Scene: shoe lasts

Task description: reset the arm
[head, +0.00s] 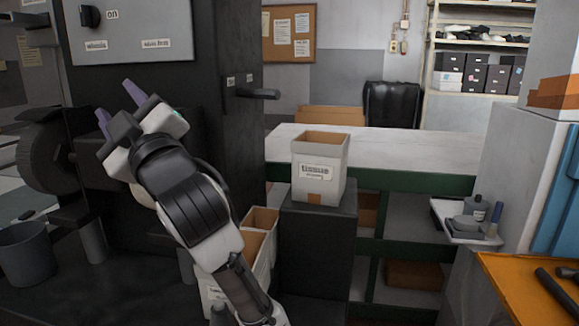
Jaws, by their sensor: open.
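My gripper (118,104) is raised at the left of the head view, at the end of my white and black arm. Its two purple-grey fingers point up and to the left and stand apart, with nothing between them. It is in front of a dark machine or cabinet. I cannot tell how far it is from that surface.
A white box labelled "tissue" (319,172) stands on a black pedestal (318,240). White bins (262,220) sit low beside my arm. A grey bucket (27,252) is at lower left. A dark lever (257,94) juts from the cabinet. An orange bench (515,285) is at lower right.

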